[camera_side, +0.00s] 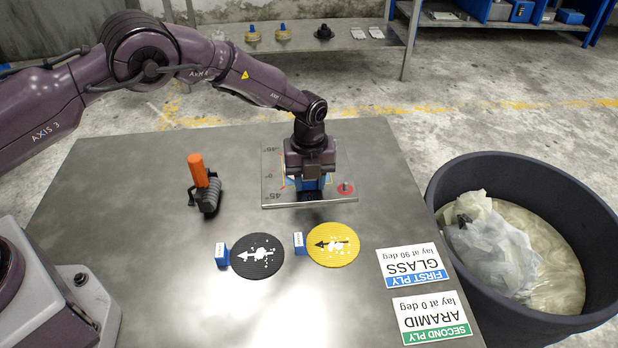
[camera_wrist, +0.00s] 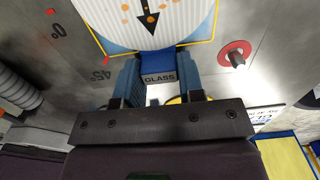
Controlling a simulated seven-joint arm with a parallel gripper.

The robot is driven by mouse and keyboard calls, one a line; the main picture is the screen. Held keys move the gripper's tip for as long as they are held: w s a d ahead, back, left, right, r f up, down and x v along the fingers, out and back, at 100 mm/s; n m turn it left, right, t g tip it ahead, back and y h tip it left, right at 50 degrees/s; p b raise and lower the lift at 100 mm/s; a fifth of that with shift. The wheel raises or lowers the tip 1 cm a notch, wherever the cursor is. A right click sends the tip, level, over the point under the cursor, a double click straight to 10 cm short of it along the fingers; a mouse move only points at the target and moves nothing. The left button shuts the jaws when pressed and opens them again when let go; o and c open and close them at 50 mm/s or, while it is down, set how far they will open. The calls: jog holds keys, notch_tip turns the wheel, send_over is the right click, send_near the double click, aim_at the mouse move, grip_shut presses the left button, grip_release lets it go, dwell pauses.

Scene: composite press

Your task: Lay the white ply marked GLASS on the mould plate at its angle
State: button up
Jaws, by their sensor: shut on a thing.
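My gripper (camera_wrist: 158,80) is shut on the blue tab (camera_wrist: 158,62) labelled GLASS, whose label shows between its fingers in the wrist view. The white ply (camera_wrist: 118,28) with a black arrow and orange dots extends beyond the tab over the mould plate (camera_wrist: 225,92). The arrow points toward the tab and my gripper. I cannot tell whether the ply touches the plate. In the side view, my gripper (camera_side: 309,183) is low over the mould plate (camera_side: 272,163) and hides most of the ply. Angle marks, including 0 and 45, lie along the plate's left.
A red-ringed peg (camera_side: 346,188) stands at the plate's right. A black ply (camera_side: 270,268) and a yellow ply (camera_side: 345,256) lie in front. An orange-handled roller (camera_side: 200,172) is left. Cards (camera_side: 409,266) lie by the right edge, beside a dark bin (camera_side: 440,170).

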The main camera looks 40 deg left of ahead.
jog(key=shift+f, duration=0.15)
jog(key=o, duration=1)
